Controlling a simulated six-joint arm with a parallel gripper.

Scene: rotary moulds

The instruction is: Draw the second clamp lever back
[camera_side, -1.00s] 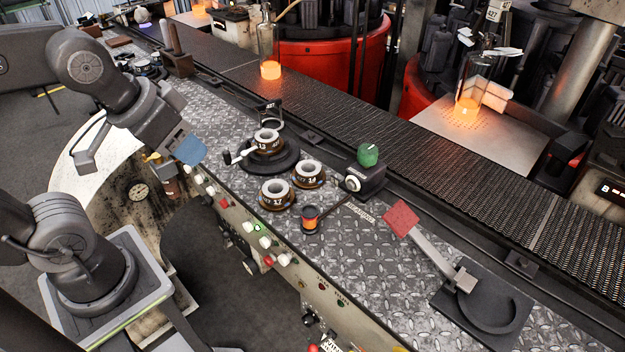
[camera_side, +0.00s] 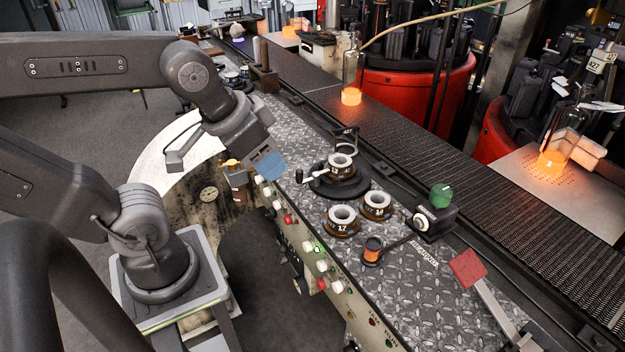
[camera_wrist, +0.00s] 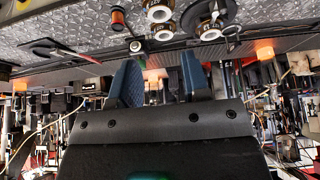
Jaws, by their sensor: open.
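Two lever-like parts show in the side view, and I cannot tell which is the second clamp lever. One is a short lever with a pale grip (camera_side: 312,176), sticking out left from a dark round base (camera_side: 350,191) that bears ring 13 (camera_side: 341,164).
Two more rings, one marked 17 (camera_side: 342,220), stand near the base. An orange spool (camera_side: 372,250) and a box with a green knob (camera_side: 441,195) lie to the right. A dark conveyor (camera_side: 420,140) runs behind, with a glowing bottle (camera_side: 352,75).

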